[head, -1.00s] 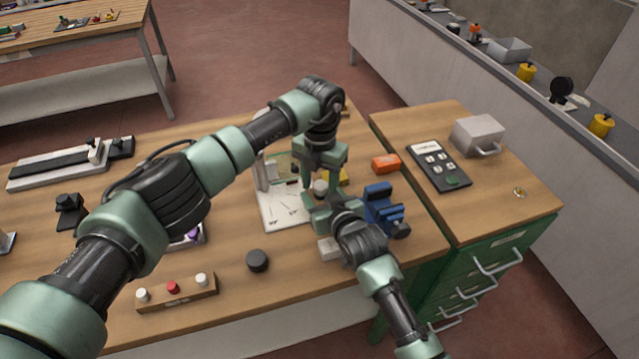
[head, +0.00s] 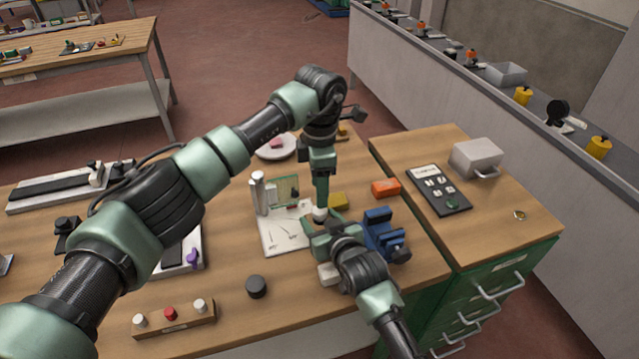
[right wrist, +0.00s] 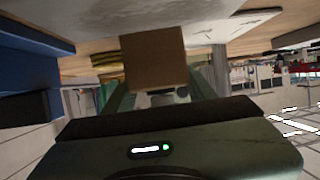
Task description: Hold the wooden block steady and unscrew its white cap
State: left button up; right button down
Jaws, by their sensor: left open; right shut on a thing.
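The wooden block (right wrist: 153,57) is a plain brown face in the right wrist view, between the fingers of my right gripper. My right gripper (head: 322,226) is shut on it; in the head view that gripper mostly hides the block. The white cap (head: 320,213) shows as a small pale round top just above the right gripper. My left gripper (head: 321,201) points straight down at the cap from above, its jaws seen edge-on. It is open, with its fingertips at or just over the cap; I cannot tell whether they touch it.
A blue vise (head: 380,235) stands close to the right of my right gripper. A yellow block (head: 338,200), an orange box (head: 386,187) and a white printed board (head: 283,235) are close by. A black puck (head: 256,286) and a strip with knobs (head: 173,318) lie in front.

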pick_arm(q)
jog(key=m, duration=0.2)
jog(key=shift+r+m, duration=0.25)
jog(key=shift+m, duration=0.05)
jog(key=shift+f, duration=3.9)
grip_shut()
jog(key=n, duration=0.5)
jog(key=shift+n, duration=0.3)
jog(key=n, duration=0.7)
jog(key=shift+n, duration=0.4)
